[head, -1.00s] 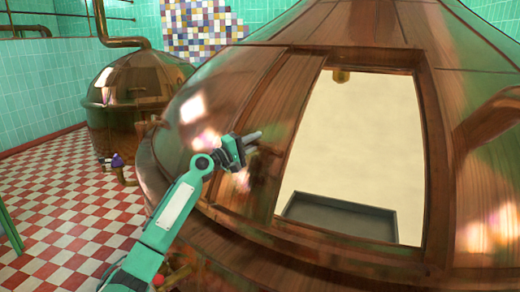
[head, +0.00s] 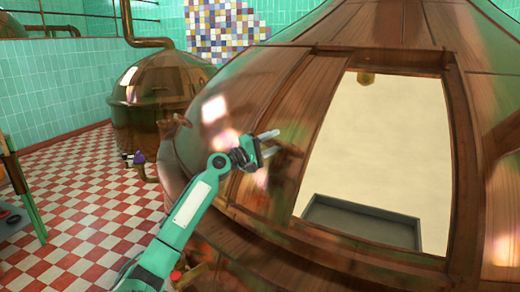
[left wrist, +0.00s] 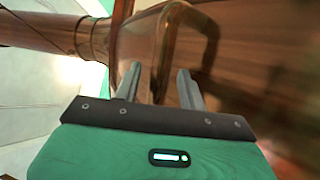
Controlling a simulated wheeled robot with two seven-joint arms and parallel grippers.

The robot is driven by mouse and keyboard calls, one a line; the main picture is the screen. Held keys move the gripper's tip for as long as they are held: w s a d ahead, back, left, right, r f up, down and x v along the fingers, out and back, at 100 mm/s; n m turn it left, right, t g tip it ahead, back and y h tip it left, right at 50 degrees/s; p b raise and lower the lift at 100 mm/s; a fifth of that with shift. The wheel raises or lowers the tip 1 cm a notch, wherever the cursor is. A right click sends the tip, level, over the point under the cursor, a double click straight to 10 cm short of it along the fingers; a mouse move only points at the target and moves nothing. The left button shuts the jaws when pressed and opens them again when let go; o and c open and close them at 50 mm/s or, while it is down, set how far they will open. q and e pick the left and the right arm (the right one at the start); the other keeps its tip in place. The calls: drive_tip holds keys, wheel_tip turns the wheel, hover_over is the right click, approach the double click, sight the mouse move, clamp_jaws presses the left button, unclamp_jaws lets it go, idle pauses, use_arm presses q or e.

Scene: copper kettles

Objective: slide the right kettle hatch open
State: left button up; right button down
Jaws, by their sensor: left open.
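The right kettle (head: 330,40) is the large copper dome filling the right of the head view. Its wooden hatch panel (head: 308,118) sits at the left of the frame, leaving a wide opening with a cream inside. A dark handle (head: 287,158) sticks out from the panel. My left gripper (head: 276,143) is open, its two fingers spread, with the tips close to the handle. In the left wrist view the open fingers (left wrist: 158,80) point at a brown loop-like shape; whether they touch it I cannot tell. My right gripper is not in view.
A grey tray (head: 362,222) shows in the lower part of the opening. A smaller copper kettle (head: 160,85) with a bent pipe stands at the back left. A green post (head: 30,215) stands at the left.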

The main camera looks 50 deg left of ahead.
use_arm(q)
drive_tip(key=b+v, duration=0.1)
drive_tip(key=v, duration=1.2)
drive_tip(key=shift+s+f, duration=0.2)
drive_tip(key=shift+s, duration=0.15)
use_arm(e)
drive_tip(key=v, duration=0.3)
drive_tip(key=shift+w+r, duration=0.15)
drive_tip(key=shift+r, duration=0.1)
use_arm(q)
drive_tip(key=shift+a, duration=0.15)
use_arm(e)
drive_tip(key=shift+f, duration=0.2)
